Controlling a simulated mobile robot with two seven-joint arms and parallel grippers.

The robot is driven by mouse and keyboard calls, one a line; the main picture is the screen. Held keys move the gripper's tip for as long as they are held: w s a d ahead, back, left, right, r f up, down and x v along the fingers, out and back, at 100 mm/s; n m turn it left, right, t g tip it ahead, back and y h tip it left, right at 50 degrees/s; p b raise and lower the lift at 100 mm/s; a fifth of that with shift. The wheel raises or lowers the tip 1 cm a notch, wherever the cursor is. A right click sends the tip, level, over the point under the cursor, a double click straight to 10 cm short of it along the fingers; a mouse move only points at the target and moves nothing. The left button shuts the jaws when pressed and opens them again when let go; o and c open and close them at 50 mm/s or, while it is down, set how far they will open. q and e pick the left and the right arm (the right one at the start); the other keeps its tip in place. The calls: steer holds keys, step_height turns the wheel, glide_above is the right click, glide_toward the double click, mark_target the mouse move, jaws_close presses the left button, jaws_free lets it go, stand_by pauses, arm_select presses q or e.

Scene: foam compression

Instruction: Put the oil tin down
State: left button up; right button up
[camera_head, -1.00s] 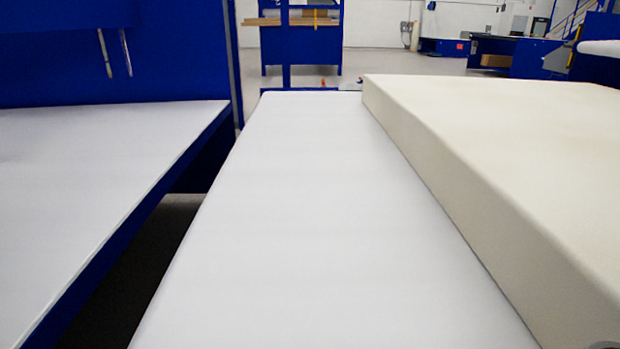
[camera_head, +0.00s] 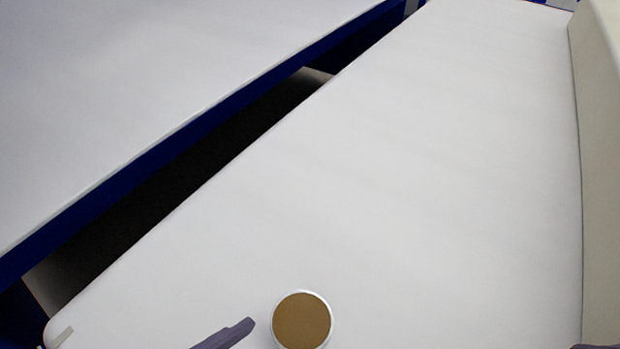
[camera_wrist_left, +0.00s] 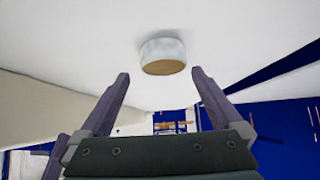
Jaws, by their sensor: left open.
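The oil tin (camera_head: 301,321) is a short, round, pale tin with a brown-gold top. It stands upright on the white table (camera_head: 400,190), near the bottom of the head view. In the left wrist view, which looks upside down, the tin (camera_wrist_left: 163,52) rests on the white surface. My left gripper (camera_wrist_left: 160,73) is open, its two fingers apart, with the tin beyond the fingertips and no contact visible. In the head view, only one left finger (camera_head: 228,333) shows, left of the tin. A dark sliver at the bottom right corner may be part of my right gripper.
A thick cream foam block (camera_head: 603,180) lies along the table's right side. To the left, past a dark gap, is another white surface (camera_head: 150,90) with a blue edge. The table beyond the tin is clear.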

mark_target(303, 320)
arm_select(q)
steer(key=shift+a+x, duration=0.2)
steer(key=shift+x, duration=0.9)
steer(key=x, duration=0.1)
steer(key=b+x, duration=0.1)
steer(key=x, duration=0.1)
steer(key=b+x, duration=0.1)
steer(key=x, duration=0.1)
steer(key=shift+w+d+r, duration=0.25)
steer(key=shift+w+d, duration=0.05)
steer(key=shift+w, duration=0.2)
steer(key=c, duration=1.3)
steer(key=shift+r, duration=0.1)
steer(key=shift+c, duration=0.7)
steer(key=shift+r, duration=0.1)
